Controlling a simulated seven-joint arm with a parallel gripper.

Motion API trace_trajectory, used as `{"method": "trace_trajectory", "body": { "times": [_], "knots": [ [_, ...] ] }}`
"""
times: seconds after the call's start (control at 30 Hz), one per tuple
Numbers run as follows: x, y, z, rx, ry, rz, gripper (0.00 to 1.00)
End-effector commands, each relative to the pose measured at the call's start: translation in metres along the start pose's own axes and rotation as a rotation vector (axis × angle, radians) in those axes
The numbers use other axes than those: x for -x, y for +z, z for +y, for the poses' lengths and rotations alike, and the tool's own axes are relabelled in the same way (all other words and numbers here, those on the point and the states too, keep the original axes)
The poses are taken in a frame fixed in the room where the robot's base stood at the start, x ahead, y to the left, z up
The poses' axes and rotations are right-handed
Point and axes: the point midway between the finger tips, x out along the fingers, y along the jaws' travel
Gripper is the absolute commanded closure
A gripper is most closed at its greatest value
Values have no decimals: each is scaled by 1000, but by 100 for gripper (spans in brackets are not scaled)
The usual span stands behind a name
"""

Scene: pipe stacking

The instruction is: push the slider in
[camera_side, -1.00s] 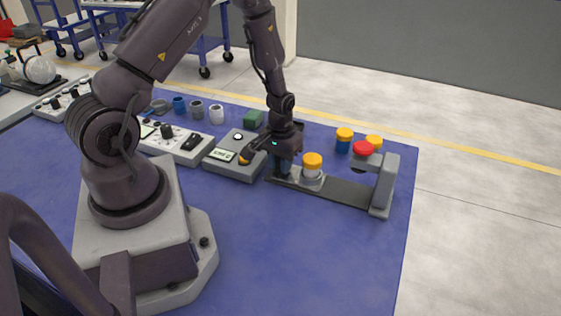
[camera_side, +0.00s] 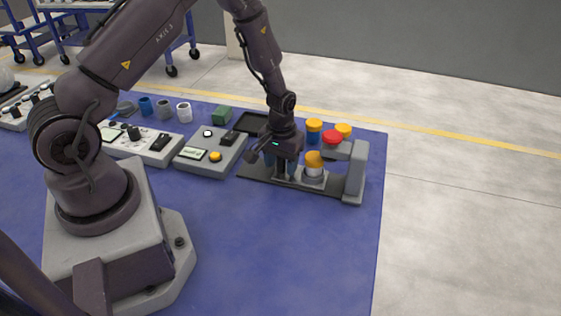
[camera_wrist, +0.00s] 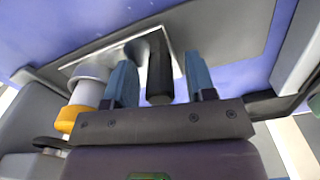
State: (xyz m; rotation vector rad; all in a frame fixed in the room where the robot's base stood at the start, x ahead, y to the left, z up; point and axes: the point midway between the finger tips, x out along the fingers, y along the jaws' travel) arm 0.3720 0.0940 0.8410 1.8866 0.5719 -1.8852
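The slider is a light metal plate (camera_wrist: 143,47) on a dark rail (camera_side: 258,173), carrying a black upright handle (camera_wrist: 160,70) and a grey-white pipe (camera_side: 313,172) with an orange cap (camera_side: 314,159). In the side view the pipe stands close to the grey press frame (camera_side: 355,172), near its overhanging arm. My gripper (camera_side: 281,166) is low over the slider, left of the pipe. In the wrist view its two blue fingers straddle the handle, with a visible gap on each side, so it is open. The pipe (camera_wrist: 90,85) is just outside one finger.
A red button (camera_side: 332,137) tops the press arm. Orange-capped blue pipes (camera_side: 314,131) stand behind it. A grey control box (camera_side: 210,153) with a yellow button lies left of the rail. The blue mat (camera_side: 270,240) in front is clear.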

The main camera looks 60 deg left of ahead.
Motion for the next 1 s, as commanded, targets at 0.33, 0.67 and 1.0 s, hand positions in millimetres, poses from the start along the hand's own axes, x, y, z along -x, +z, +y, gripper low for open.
{"method": "trace_trajectory", "body": {
  "times": [0.33, 0.67, 1.0],
  "knots": [
    [19, -1, 0, 0, 1, 3, 49],
    [92, -1, 0, 0, 2, 5, 49],
    [129, 0, 0, 0, 0, 0, 49]
  ]
}}
